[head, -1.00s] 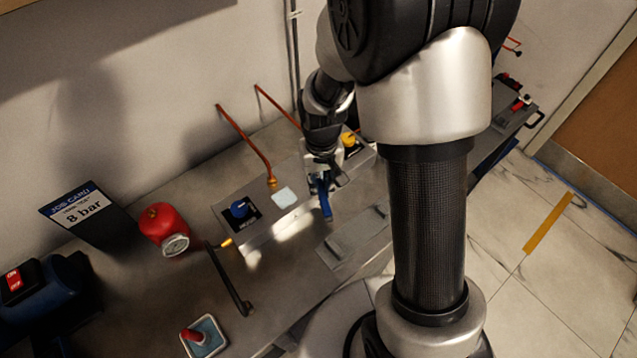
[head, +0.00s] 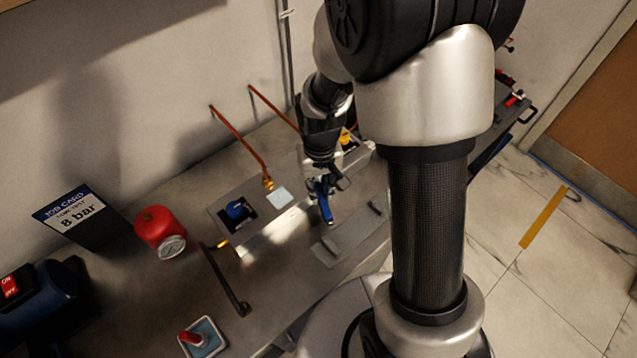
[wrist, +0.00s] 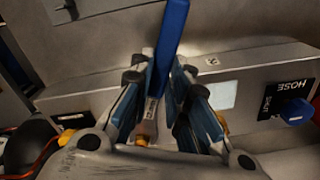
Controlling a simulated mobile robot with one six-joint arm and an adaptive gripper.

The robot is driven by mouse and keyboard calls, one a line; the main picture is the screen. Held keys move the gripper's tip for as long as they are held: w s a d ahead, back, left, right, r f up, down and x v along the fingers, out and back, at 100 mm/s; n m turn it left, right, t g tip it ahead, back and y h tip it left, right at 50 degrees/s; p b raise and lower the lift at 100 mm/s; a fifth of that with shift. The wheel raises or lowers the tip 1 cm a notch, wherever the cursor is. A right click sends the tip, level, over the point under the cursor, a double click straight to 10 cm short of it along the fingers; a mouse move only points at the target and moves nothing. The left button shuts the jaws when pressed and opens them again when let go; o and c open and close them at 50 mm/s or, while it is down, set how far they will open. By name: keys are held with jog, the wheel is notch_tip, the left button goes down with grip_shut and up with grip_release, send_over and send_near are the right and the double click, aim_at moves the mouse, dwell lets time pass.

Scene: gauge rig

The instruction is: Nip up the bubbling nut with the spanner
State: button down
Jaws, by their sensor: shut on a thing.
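My gripper (head: 322,182) is shut on a blue spanner (head: 326,208) above the front part of the grey rig block (head: 290,228). In the wrist view the fingers (wrist: 165,100) close around the blue spanner (wrist: 172,35), whose shaft points away from the palm. A brass nut (head: 268,184) sits at the foot of the left copper pipe (head: 240,140), left of the gripper. The foot of the second copper pipe (head: 270,107) is hidden behind my arm. I cannot make out bubbles at either pipe.
A blue knob (head: 237,210) and a pale square (head: 280,198) are on the block. A flat grey plate (head: 345,236) lies in front.

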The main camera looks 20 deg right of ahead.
aim_at(324, 204)
jog(key=shift+s, duration=1.7)
jog(key=shift+r, duration=0.1)
jog(key=shift+r+p, duration=1.8)
jog(key=shift+r, duration=0.4)
jog(key=w, duration=0.2)
jog(key=w+b, duration=0.1)
jog(key=w, duration=0.3)
jog(key=shift+d+r+b, duration=0.15)
jog(key=shift+r+b, duration=0.1)
jog(key=shift+b, duration=0.1)
jog(key=shift+w+r, duration=0.25)
jog(key=shift+w, duration=0.05)
jog(key=shift+s+f, duration=0.1)
